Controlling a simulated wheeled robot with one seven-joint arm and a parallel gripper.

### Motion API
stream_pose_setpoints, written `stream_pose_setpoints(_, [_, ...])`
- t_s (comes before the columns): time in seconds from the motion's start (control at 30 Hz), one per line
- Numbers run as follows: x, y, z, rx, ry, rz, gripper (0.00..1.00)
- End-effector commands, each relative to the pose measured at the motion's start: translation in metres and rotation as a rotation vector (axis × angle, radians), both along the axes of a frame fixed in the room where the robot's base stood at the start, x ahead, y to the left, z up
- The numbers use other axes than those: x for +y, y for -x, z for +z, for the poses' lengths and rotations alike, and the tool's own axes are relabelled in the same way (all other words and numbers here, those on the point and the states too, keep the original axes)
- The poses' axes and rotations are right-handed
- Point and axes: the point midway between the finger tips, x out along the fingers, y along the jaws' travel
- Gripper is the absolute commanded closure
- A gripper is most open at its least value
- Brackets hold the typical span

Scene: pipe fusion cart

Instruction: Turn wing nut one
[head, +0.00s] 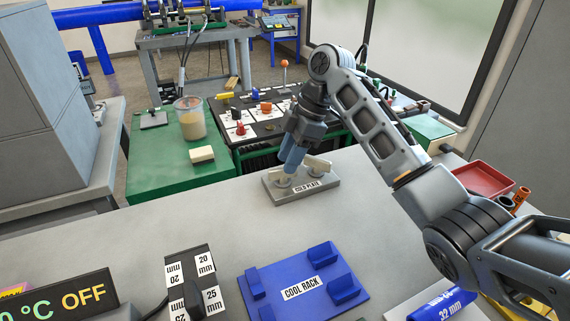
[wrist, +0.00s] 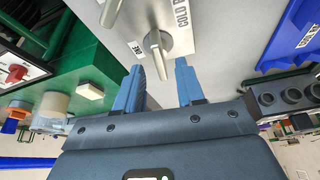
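A blue cool rack (head: 305,287) and a black 20/25 mm block (head: 190,285) stand in front on the grey bench. A red tray (head: 483,180) lies at right. A green table (head: 160,165) with a beaker (head: 190,120) is behind left. The bench around the plate is clear.

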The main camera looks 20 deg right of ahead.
Motion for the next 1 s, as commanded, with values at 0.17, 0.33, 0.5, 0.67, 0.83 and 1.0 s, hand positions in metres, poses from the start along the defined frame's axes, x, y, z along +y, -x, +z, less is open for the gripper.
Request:
stream_pose_setpoints(0.17, [0.008,-0.001,-0.019,0.001,0.0,-0.001,0.62])
stream_pose_setpoints(0.33, [0.01,-0.001,-0.025,0.0,0.001,0.0,0.62])
stream_pose_setpoints(0.5, [0.01,-0.002,-0.025,-0.001,0.001,0.0,0.62])
stream_pose_setpoints(0.67, [0.01,-0.002,-0.025,0.0,0.001,0.0,0.73])
stream_pose_setpoints(0.83, [0.01,-0.002,-0.025,0.0,0.001,0.0,0.89])
stream_pose_setpoints(1.0, [0.01,-0.002,-0.025,0.0,0.0,0.0,1.0])
